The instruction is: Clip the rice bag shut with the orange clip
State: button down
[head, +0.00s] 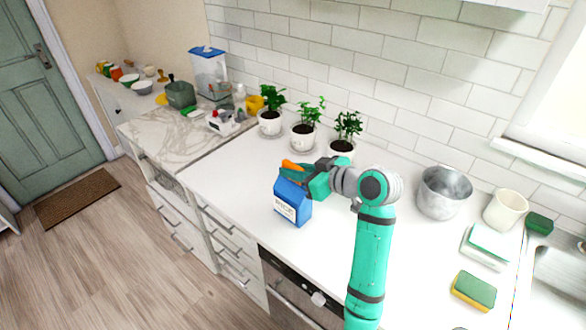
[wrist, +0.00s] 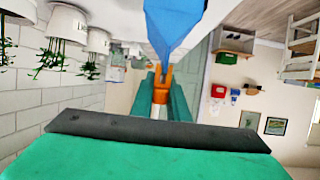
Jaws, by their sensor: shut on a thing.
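The rice bag (head: 291,204) is blue with a white label and stands upright on the white counter. Its blue top also shows at the upper middle of the wrist view (wrist: 174,22). My gripper (head: 297,174) is at the bag's top edge, and its fingers show in the wrist view (wrist: 162,95). It is shut on the orange clip (wrist: 161,84), which sticks out beyond the fingers in the head view (head: 292,164). In the wrist view the clip's end meets the bag's narrow top edge. I cannot tell whether the clip's jaws grip the bag.
Potted plants (head: 303,137) stand behind the bag along the tiled wall. A metal pot (head: 443,193), a cream cup (head: 505,209) and a sponge (head: 474,290) are to the right. The counter left of the bag is clear. A blue-lidded container (head: 209,72) stands farther back left.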

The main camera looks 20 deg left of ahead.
jog(key=shift+f, duration=0.45)
jog(key=c, duration=1.6)
grip_release()
jog(key=shift+c, duration=0.2)
jog(key=shift+d, duration=0.1)
jog(key=v, duration=1)
jog(key=shift+s+d+r, duration=0.15)
jog(key=shift+d, duration=0.05)
